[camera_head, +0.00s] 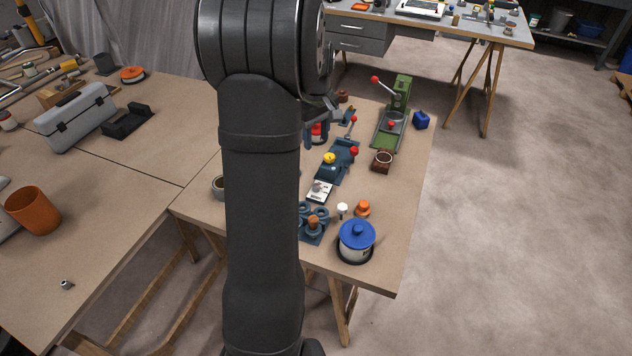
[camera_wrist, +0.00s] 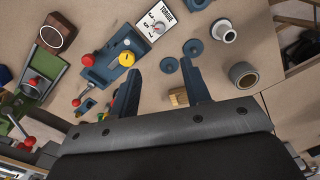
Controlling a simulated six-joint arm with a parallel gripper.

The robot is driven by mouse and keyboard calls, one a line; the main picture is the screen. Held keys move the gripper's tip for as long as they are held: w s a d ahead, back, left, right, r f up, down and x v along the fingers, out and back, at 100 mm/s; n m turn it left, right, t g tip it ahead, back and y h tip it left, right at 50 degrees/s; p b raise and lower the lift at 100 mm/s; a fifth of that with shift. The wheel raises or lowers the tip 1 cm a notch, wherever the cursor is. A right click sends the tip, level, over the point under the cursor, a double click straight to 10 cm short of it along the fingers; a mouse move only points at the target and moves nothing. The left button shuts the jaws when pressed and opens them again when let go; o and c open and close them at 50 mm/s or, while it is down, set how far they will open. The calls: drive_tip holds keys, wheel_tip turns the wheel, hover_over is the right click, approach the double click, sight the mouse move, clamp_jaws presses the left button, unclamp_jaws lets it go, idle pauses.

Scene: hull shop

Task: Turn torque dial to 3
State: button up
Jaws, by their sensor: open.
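The torque dial (camera_head: 319,190) is a small white plate with a grey knob, on the right-hand bench. In the wrist view the torque dial (camera_wrist: 156,21) lies at the top middle, with "TORQUE" lettering and a dark pointer mark on its face. The number it points to is too small to read surely. My gripper (camera_wrist: 161,67) is open, its two dark blue fingers apart with nothing between them. It is above the bench, away from the dial and not touching it. In the head view my gripper (camera_head: 321,120) is partly hidden behind my arm.
Beside the dial is a blue fixture (camera_head: 337,167) with yellow and red knobs. A green press (camera_head: 397,100) with a red-tipped lever stands at the back. A blue-lidded pot (camera_head: 357,240) stands at the front. A wooden block (camera_wrist: 178,97) lies below the fingers.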

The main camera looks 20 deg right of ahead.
sight(316, 185)
drive_tip(key=shift+n, duration=0.3)
wheel_tip(316, 185, down, 18)
drive_tip(key=shift+r, duration=0.15)
clamp_jaws()
